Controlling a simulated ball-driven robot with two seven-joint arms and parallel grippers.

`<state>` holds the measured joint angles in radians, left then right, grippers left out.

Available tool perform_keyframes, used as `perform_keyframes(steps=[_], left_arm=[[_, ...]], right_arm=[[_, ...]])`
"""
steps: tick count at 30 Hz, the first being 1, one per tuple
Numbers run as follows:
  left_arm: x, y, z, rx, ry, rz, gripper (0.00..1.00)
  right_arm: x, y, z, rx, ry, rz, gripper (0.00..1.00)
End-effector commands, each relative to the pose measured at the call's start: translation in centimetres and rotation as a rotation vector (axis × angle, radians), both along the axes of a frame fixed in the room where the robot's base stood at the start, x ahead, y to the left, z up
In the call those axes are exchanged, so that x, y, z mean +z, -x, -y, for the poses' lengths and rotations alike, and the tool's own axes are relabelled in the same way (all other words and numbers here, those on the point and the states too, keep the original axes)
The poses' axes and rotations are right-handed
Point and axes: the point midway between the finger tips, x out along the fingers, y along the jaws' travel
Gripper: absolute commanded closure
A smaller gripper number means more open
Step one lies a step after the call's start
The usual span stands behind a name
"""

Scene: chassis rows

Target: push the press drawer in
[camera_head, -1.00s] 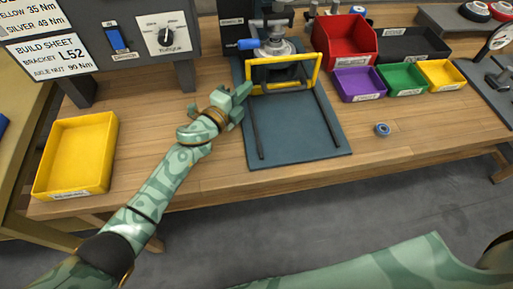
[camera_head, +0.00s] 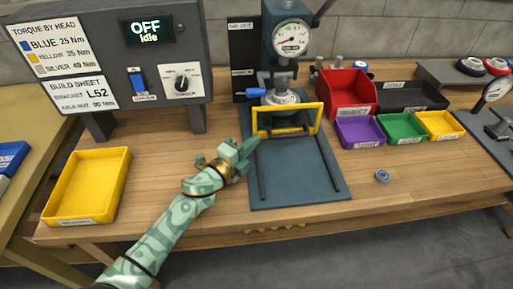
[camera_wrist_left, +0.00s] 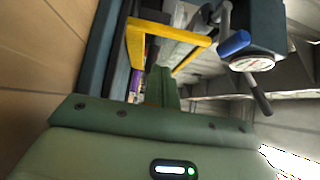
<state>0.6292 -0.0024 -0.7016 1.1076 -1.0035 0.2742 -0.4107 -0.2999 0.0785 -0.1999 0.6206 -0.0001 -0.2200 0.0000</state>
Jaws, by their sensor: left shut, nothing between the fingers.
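The press (camera_head: 287,45) stands at the back of the bench, with a dial gauge and a blue-handled lever. Its drawer shows as a yellow frame (camera_head: 318,118) standing over the dark base plate (camera_head: 300,175), between two dark rails and in front of the press column. My left gripper (camera_head: 246,147) is shut and empty, just in front of the frame's lower left corner; I cannot tell whether it touches. In the left wrist view the yellow frame (camera_wrist_left: 135,45) stands just beyond my fingers (camera_wrist_left: 160,88). My right gripper is not in view.
A yellow bin (camera_head: 88,185) sits at the left, below the torque panel (camera_head: 150,70). Red (camera_head: 348,95), purple (camera_head: 360,132), green (camera_head: 402,127) and yellow (camera_head: 440,125) bins stand right of the press. A small blue ring part (camera_head: 382,176) lies on bare wood.

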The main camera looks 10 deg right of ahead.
Motion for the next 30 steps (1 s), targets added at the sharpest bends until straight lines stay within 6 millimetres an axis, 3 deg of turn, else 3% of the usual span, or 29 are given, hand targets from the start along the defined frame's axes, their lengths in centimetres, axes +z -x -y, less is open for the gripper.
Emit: perform_keyframes(steps=[4, 12, 18, 30], left_arm=[[0.2, 1.5, -1.7, 0.0, -0.002, -0.001, 1.0], [0.0, 4.8, -5.1, -0.002, -0.002, -0.003, 1.0], [-0.2, 6.5, -7.0, -0.002, -0.001, -0.005, 1.0], [-0.3, 6.8, -7.4, -0.004, 0.0, -0.004, 1.0]], right_arm=[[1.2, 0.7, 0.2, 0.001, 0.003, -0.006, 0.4], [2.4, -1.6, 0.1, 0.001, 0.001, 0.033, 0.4], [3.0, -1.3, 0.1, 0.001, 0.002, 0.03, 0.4], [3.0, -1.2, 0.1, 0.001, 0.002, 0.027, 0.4]])
